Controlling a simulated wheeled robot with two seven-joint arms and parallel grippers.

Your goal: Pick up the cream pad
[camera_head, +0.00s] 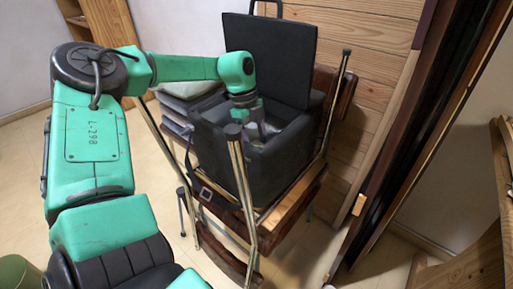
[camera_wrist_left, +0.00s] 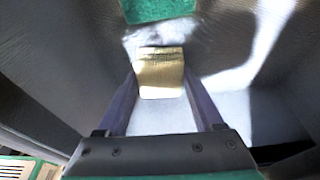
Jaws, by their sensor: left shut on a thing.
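The cream pad (camera_wrist_left: 161,78) shows in the left wrist view as a small yellowish block between the fingertips. My left gripper (camera_wrist_left: 160,82) is shut on it, one finger at each side. In the head view my left gripper (camera_head: 266,128) reaches down into an open black case (camera_head: 285,158), and the pad cannot be made out there. In the wrist view the pad is over or on the pale grey floor of the case; I cannot tell if it touches. My right gripper is not in view.
The case stands on a wooden chair (camera_head: 292,193) with metal legs, its lid (camera_head: 270,55) raised behind. A green piece (camera_wrist_left: 160,9) lies beyond the pad. Folded grey cloths (camera_head: 185,88) are stacked left of the case. A wooden panel wall (camera_head: 365,100) is close behind at right.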

